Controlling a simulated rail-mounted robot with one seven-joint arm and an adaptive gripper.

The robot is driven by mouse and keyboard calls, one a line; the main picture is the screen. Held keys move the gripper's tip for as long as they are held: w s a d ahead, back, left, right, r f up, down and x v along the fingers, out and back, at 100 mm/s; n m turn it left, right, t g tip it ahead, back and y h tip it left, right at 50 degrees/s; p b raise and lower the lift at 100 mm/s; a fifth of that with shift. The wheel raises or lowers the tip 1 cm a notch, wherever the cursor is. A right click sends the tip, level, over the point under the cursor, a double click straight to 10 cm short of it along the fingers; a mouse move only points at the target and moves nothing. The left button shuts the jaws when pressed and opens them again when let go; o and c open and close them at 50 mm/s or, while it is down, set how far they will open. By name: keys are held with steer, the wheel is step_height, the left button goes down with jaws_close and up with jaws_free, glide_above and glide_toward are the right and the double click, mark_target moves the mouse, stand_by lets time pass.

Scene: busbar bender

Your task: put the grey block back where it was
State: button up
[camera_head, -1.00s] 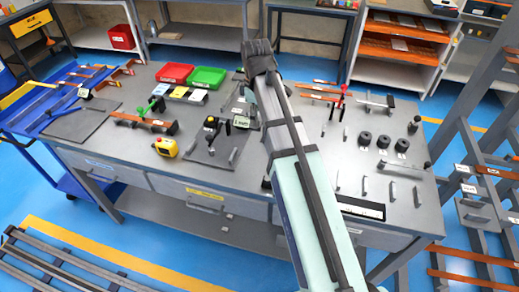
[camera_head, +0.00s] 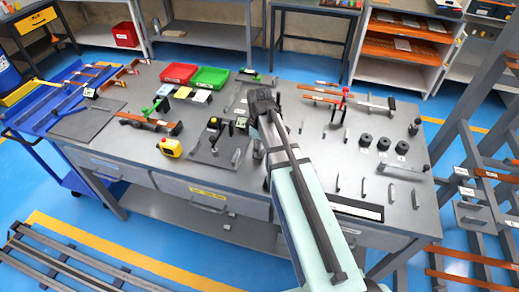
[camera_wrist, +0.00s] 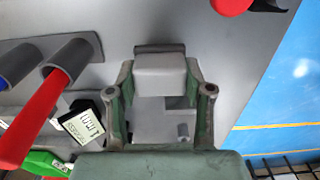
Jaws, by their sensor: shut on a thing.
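A light grey block (camera_wrist: 160,76) sits between the fingers of my gripper (camera_wrist: 161,88) in the wrist view. My gripper is shut on it and holds it over a grey surface. A darker grey strip shows just beyond the block's far edge; I cannot tell whether it touches. In the head view my gripper (camera_head: 263,100) is over the middle of the workbench (camera_head: 222,168), and its own links hide the block. No empty spot for the block can be made out for sure.
A small digital display (camera_wrist: 84,127) and a red handle (camera_wrist: 38,118) stand left of my gripper. Red (camera_head: 179,73) and green (camera_head: 210,78) bins stand at the back. Several black round pieces (camera_head: 383,144) are on the right. The back right holds a red-handled clamp (camera_head: 344,98).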

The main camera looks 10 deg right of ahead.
steer(key=shift+f, duration=0.9)
steer(key=shift+f, duration=0.2)
steer(key=o, duration=1.2)
steer(key=shift+r, duration=0.1)
step_height(320, 180, up, 12)
steer(key=b, duration=0.3)
steer(key=shift+r, duration=0.15)
